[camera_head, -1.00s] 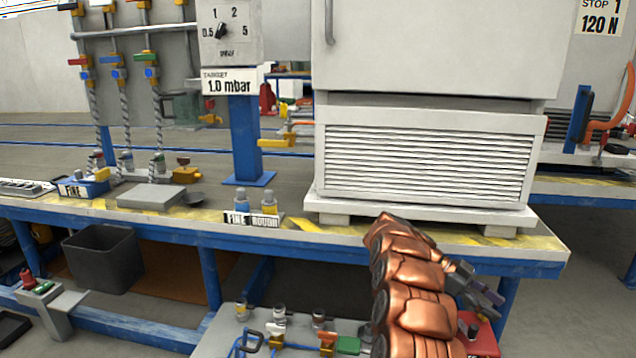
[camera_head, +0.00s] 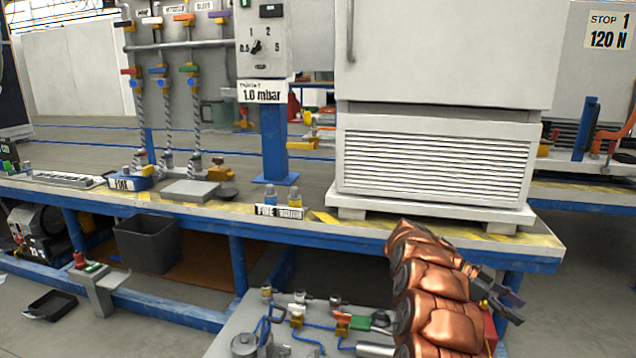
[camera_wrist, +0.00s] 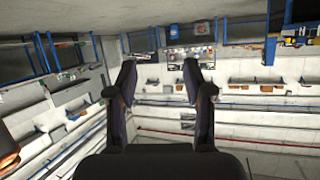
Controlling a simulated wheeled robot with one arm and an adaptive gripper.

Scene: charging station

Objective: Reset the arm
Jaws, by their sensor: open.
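My copper-coloured arm rises from the bottom right of the head view, in front of the bench. My gripper (camera_head: 510,303) shows at its right side as dark fingers, partly hidden by the arm. In the wrist view my gripper (camera_wrist: 161,85) has its two dark fingers spread apart with nothing between them. The wrist view looks out over the room and its far walls, with no object close to the fingers.
The blue-framed bench (camera_head: 330,226) runs across the view behind my arm. A white cabinet (camera_head: 440,155) stands on it. A grey bin (camera_head: 148,244) sits below. A lower panel with valves and hoses (camera_head: 240,322) lies left of my arm.

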